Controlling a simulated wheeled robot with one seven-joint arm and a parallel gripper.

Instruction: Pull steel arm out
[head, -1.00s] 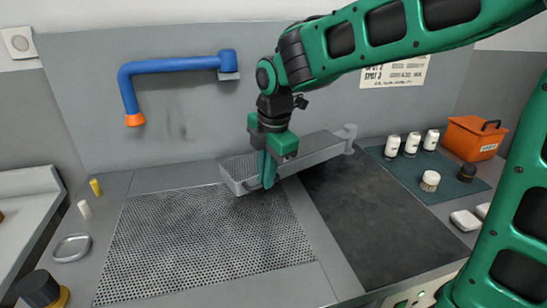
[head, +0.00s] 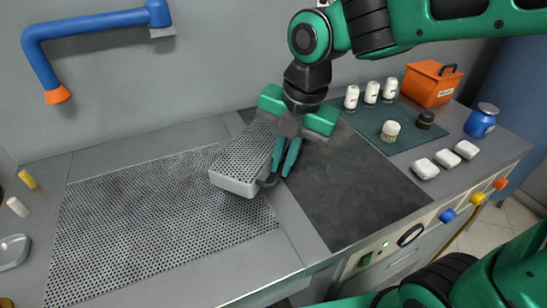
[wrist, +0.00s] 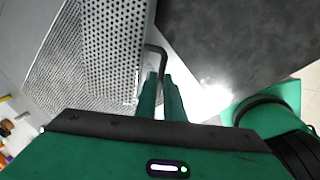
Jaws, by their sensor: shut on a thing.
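The steel arm (head: 246,160) is a grey beam with a perforated top and a pale end face. Its free end lies over the right part of the perforated board, angled toward the front. Its rear part is hidden behind my gripper. A dark bent handle (head: 267,182) sits at its free end on the right side. My gripper (head: 281,172) points down there and is shut on this handle. In the wrist view the perforated steel arm (wrist: 112,40) is left of my gripper (wrist: 160,85), and the handle (wrist: 154,48) runs down between the fingers.
The perforated board (head: 150,225) is clear at left; a dark plate (head: 350,195) is bare at right. A blue swing pipe (head: 90,22) hangs on the back wall.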

